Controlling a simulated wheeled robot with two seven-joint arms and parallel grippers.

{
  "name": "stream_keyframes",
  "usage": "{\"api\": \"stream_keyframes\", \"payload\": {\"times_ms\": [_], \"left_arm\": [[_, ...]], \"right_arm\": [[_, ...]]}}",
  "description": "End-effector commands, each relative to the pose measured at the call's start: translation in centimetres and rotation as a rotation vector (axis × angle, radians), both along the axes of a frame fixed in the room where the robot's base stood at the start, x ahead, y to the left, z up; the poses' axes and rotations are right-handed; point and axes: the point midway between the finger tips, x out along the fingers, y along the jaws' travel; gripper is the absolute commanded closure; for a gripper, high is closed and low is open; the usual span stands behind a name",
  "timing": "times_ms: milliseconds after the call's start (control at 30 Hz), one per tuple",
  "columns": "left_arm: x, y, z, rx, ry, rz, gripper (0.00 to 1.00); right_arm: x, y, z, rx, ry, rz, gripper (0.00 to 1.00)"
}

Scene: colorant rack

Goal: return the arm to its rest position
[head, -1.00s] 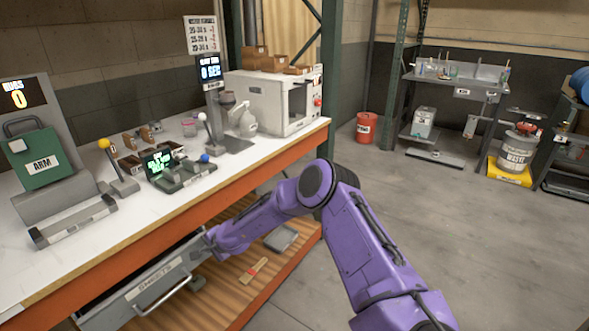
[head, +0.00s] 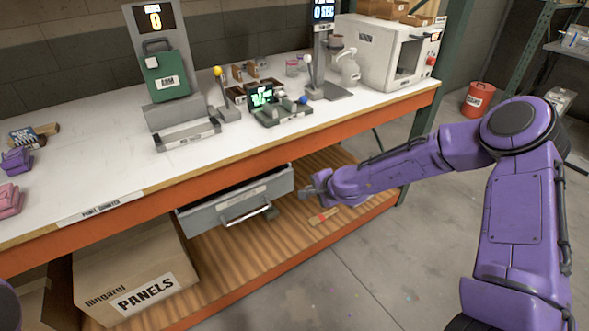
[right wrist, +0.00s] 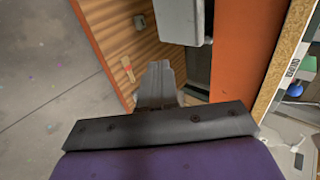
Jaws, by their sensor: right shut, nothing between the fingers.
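My right arm is purple and reaches in from the right of the head view, bent at the elbow. My right gripper (head: 308,190) is in front of the bench, near the right end of the grey drawer (head: 237,206) under the worktop. The gripper is shut and empty. Its grey fingers (right wrist: 160,83) show together in the right wrist view, beside the orange bench edge (right wrist: 233,50). The drawer is pulled out and its handle is apart from the gripper. My left gripper is not in view.
The white worktop (head: 95,150) carries a green machine (head: 166,75), levers and a white oven (head: 385,50). A cardboard panels box (head: 135,275) and a red-handled brush (head: 323,216) are on the wooden lower shelf. Open floor (head: 370,270) lies in front. A red bin (head: 478,99) stands behind my arm.

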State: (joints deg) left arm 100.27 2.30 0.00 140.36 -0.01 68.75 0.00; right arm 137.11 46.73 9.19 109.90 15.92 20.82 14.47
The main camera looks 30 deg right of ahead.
Motion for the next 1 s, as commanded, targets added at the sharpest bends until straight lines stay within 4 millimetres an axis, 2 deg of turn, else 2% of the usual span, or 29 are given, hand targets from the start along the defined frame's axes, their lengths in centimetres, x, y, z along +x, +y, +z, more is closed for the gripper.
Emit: {"api": "stream_keyframes", "payload": {"times_ms": [167, 233, 267, 333, 467, 567, 600, 667, 700, 800, 900, 1000], "left_arm": [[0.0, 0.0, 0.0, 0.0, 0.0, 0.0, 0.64], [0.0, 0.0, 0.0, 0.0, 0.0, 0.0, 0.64], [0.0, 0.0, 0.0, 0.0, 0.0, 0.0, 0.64], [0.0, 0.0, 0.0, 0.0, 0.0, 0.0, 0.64], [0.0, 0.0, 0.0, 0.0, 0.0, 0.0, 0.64], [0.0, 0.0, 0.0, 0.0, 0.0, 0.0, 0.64], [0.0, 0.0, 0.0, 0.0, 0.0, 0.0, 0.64], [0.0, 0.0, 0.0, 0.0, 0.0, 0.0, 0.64], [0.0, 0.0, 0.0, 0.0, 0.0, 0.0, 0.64], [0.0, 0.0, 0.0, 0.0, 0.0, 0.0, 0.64], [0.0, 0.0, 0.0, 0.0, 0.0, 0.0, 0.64], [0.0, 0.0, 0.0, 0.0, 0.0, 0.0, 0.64]], "right_arm": [[0.0, 0.1, 0.0, -0.007, -0.001, 0.005, 1.0], [0.2, -0.5, 0.1, -0.034, -0.013, -0.021, 1.0], [0.1, -0.8, 0.1, -0.053, -0.019, -0.035, 1.0], [-1.5, -0.5, -0.9, -0.139, -0.012, -0.052, 1.0], [-8.9, 1.7, -7.3, -0.393, 0.117, 0.043, 1.0], [-15.8, 2.8, -11.7, -0.557, 0.231, 0.166, 1.0], [-19.0, 3.2, -13.3, -0.617, 0.282, 0.228, 1.0], [-23.7, 3.5, -15.1, -0.692, 0.355, 0.327, 1.0], [-26.7, 3.7, -16.1, -0.731, 0.401, 0.394, 1.0], [-32.6, 4.0, -17.7, -0.781, 0.503, 0.542, 1.0], [-35.9, 4.1, -18.8, -0.801, 0.568, 0.635, 1.0], [-37.0, 4.1, -19.3, -0.798, 0.591, 0.657, 1.0]]}}
